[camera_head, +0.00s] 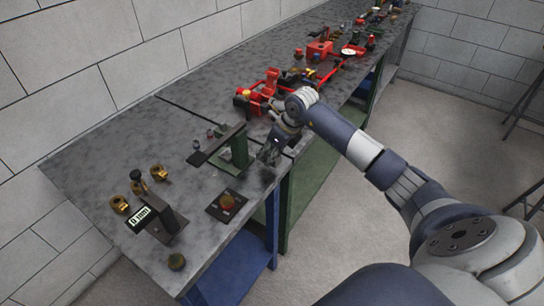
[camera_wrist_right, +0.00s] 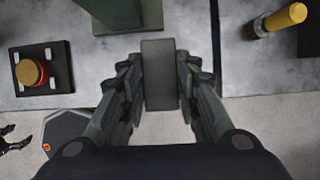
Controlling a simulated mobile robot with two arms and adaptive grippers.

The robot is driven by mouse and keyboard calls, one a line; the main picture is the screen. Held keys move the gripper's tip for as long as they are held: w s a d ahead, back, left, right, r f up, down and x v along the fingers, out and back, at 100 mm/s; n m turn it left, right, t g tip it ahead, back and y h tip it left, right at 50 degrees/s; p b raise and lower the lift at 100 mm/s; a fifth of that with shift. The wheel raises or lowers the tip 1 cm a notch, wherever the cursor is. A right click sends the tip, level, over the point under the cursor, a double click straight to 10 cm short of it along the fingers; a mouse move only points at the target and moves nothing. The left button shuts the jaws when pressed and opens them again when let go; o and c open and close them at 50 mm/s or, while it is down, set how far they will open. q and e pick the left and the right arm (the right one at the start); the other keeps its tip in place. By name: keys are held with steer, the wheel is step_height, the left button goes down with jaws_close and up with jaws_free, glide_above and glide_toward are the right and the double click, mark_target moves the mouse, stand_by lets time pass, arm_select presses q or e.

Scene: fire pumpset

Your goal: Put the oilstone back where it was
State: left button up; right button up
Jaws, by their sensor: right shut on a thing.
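The oilstone (camera_wrist_right: 159,75) is a plain grey rectangular block. In the right wrist view it stands lengthwise between the fingers of my right gripper (camera_wrist_right: 160,85), which is shut on it. In the head view my right gripper (camera_head: 270,155) is over the front edge of the grey bench (camera_head: 90,175), just right of a green block-like stand (camera_head: 239,148); the stone is hard to make out there. The stand shows at the top of the wrist view (camera_wrist_right: 110,12). A small dark claw shape at that view's lower left may be my left gripper; its state is unclear.
A dark pad with a red-and-yellow knob (camera_head: 227,201) lies left of my gripper. A display gauge (camera_head: 150,216) and brass fittings (camera_head: 119,204) stand further left. Red pump parts (camera_head: 255,102) crowd the bench beyond. Bare bench lies between the pad and the stand.

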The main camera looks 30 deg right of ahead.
steer(key=shift+w+d, duration=0.15)
steer(key=shift+d, duration=0.1)
steer(key=shift+w+d+f+p, duration=0.1)
steer(key=shift+d+f+p, duration=0.05)
steer(key=shift+p, duration=0.2)
step_height(320, 180, down, 3)
steer(key=shift+r+p, duration=0.2)
steer(key=shift+p, duration=0.35)
steer(key=shift+f, duration=0.25)
arm_select(q)
steer(key=shift+w+a+r, duration=0.25)
steer(key=shift+a+r, duration=0.35)
steer(key=shift+r, duration=0.35)
arm_select(e)
steer(key=shift+f, duration=0.1)
steer(key=shift+f, duration=0.15)
steer(key=o, duration=1)
arm_select(q)
steer(key=shift+f, duration=0.15)
arm_select(e)
steer(key=shift+o, duration=0.2)
